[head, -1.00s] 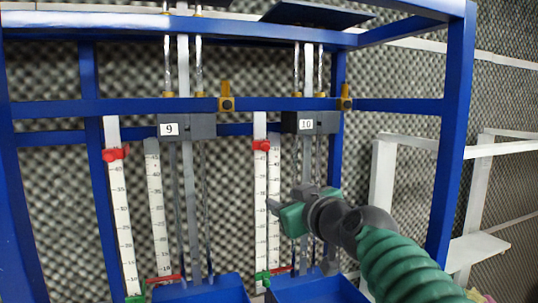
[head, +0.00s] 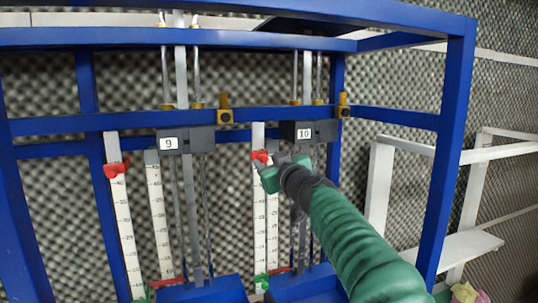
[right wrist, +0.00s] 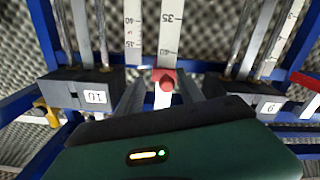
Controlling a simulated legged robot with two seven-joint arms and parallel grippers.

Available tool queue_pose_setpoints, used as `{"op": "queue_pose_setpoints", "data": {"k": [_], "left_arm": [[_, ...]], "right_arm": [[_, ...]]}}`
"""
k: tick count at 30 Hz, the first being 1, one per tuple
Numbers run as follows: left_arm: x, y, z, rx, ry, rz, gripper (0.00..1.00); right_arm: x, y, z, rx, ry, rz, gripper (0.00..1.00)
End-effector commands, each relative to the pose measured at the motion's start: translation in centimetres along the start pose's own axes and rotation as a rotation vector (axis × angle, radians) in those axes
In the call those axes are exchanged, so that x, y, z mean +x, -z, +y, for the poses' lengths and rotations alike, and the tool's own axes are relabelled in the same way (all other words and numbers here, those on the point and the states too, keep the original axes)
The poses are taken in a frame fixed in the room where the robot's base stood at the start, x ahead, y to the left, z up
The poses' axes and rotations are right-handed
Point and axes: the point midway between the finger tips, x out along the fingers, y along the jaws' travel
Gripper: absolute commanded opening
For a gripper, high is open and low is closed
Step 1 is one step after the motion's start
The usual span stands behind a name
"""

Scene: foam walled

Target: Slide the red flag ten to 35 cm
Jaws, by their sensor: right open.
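The red flag ten (head: 260,156) is a small red slider near the top of a white numbered scale (head: 259,215), left of the block labelled 10 (head: 304,134). In the right wrist view, the flag (right wrist: 165,80) sits close to the 40 mark, with the 35 mark farther along the strip. My right gripper (head: 261,167) is open at the flag. In the right wrist view its two fingers stand on either side of the flag (right wrist: 160,88), with gaps showing. Contact cannot be told. My left gripper is out of view.
Another red flag (head: 117,168) sits on the scale left of block 9 (head: 184,140). A second white strip (head: 272,215) runs beside scale ten. Blue frame bars (head: 380,112) cross above, and blue bins (head: 203,290) stand below. A white shelf (head: 455,250) is at right.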

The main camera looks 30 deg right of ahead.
Motion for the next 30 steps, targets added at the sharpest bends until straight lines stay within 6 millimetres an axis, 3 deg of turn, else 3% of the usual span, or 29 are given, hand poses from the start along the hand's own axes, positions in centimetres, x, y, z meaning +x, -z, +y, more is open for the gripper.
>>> {"op": "queue_pose_setpoints", "data": {"k": [8,19,30], "left_arm": [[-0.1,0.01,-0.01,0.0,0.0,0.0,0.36],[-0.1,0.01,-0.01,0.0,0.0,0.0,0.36],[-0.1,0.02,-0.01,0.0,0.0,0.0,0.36]], "right_arm": [[0.38,0.03,-0.35,-0.002,0.0,0.0,0.44],[0.49,-0.11,-0.23,0.0,0.004,-0.001,0.0],[0.56,-0.26,-0.07,-0.001,0.0,-0.003,0.0]]}}
